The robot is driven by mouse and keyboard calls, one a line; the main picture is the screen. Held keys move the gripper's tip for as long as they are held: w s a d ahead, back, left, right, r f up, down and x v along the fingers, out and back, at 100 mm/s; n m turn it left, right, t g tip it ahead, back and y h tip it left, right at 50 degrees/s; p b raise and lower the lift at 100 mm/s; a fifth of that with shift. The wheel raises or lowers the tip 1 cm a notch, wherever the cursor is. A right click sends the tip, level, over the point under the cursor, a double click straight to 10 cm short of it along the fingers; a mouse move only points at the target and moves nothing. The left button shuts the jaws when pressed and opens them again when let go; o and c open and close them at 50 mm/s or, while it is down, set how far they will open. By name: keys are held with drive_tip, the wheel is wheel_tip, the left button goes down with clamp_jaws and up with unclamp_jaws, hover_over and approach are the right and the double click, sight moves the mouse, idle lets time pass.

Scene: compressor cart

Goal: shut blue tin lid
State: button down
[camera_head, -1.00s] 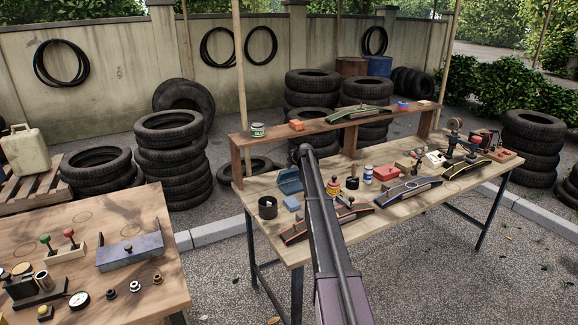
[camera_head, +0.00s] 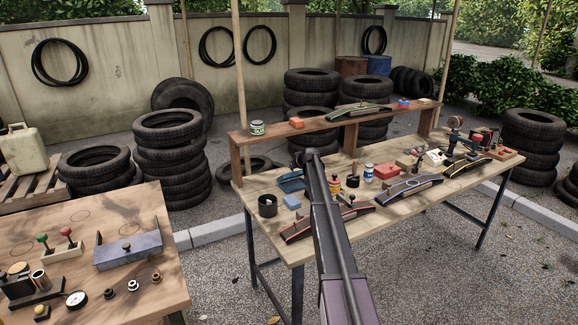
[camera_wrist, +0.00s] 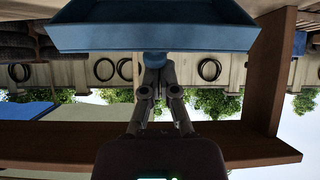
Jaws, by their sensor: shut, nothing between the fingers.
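The blue tin (camera_head: 290,182) stands at the left rear of the far workbench, partly hidden by my arm. In the wrist view, which is upside down, a wide blue panel with a rim (camera_wrist: 100,40) fills the top; it looks like part of the tin, lid or body I cannot tell. My gripper (camera_wrist: 154,75) is shut and empty. Its fingertips are at a small rounded blue part (camera_wrist: 155,58) by the panel's rim, seemingly close or touching. In the head view my gripper is hidden behind my arm. How far the lid stands open is unclear.
A wooden shelf (camera_head: 275,131) runs along the bench's rear, with a green tin (camera_head: 257,129) on it. A black cup (camera_head: 267,206) and a light blue block (camera_head: 292,202) are in front of the blue tin.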

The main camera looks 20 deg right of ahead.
drive_tip(key=s, duration=0.1)
drive_tip(key=s+f+b, duration=0.1)
drive_tip(key=shift+s+f, duration=0.2)
drive_tip(key=shift+s, duration=0.1)
drive_tip(key=shift+s+d+f+b, duration=0.15)
drive_tip(key=shift+s+f+b, duration=0.95)
drive_tip(key=shift+b, duration=0.1)
drive_tip(key=shift+s+f+b, duration=0.15)
drive_tip(key=shift+s+b, duration=0.2)
drive_tip(key=shift+s, duration=0.3)
